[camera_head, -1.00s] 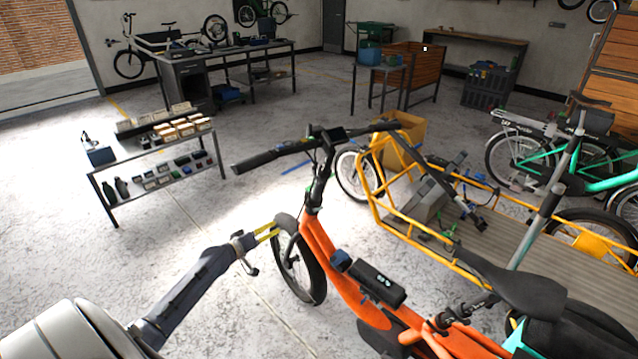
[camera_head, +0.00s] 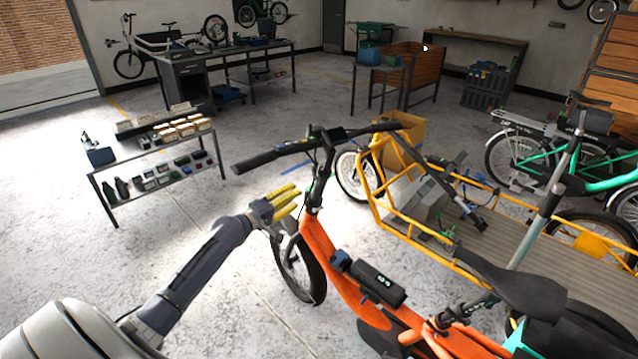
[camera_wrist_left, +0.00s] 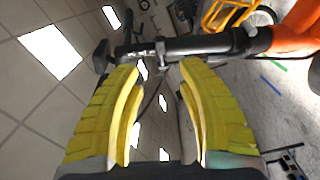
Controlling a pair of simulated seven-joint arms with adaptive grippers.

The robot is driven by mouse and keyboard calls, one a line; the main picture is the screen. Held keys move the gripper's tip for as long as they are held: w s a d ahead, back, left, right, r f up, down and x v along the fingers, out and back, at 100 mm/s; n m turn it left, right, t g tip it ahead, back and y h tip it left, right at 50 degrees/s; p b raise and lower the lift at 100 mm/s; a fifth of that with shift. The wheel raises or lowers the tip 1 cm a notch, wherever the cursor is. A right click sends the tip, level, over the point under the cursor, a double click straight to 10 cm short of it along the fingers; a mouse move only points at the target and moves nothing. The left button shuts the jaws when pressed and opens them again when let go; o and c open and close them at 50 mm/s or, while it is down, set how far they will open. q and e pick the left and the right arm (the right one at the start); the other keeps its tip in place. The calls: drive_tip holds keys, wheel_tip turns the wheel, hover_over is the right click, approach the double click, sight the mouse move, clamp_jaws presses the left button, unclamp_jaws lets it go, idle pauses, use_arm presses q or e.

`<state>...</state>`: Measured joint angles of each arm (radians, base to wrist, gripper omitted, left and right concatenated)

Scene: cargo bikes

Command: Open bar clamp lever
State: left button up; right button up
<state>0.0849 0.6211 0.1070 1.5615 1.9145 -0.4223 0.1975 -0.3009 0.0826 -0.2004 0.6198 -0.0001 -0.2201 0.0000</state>
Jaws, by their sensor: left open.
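The orange cargo bike (camera_head: 330,262) stands in front of me. Its black handlebar (camera_head: 290,149) sits on a dark upright stem (camera_head: 320,182) above the orange frame. My left gripper (camera_head: 283,202) has yellow fingers and is open, just left of the stem and below the handlebar. In the left wrist view the dark stem (camera_wrist_left: 205,44) lies across the picture ahead of the left gripper (camera_wrist_left: 159,68), joining the orange frame (camera_wrist_left: 292,38) at right. Nothing shows held between the fingers. The bar clamp lever cannot be clearly told apart from the dark stem parts. My right gripper is out of view.
A yellow-framed cargo bed (camera_head: 408,217) stands right of the orange bike. A small shelf (camera_head: 160,172) with boxes is at the left, and a workbench (camera_head: 245,55) is behind it. The floor between shelf and bike is clear.

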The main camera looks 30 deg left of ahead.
sight(318, 182)
use_arm(q)
drive_tip(key=x, duration=1.2)
drive_tip(key=shift+w, duration=0.15)
clamp_jaws()
drive_tip(key=shift+r, duration=0.1)
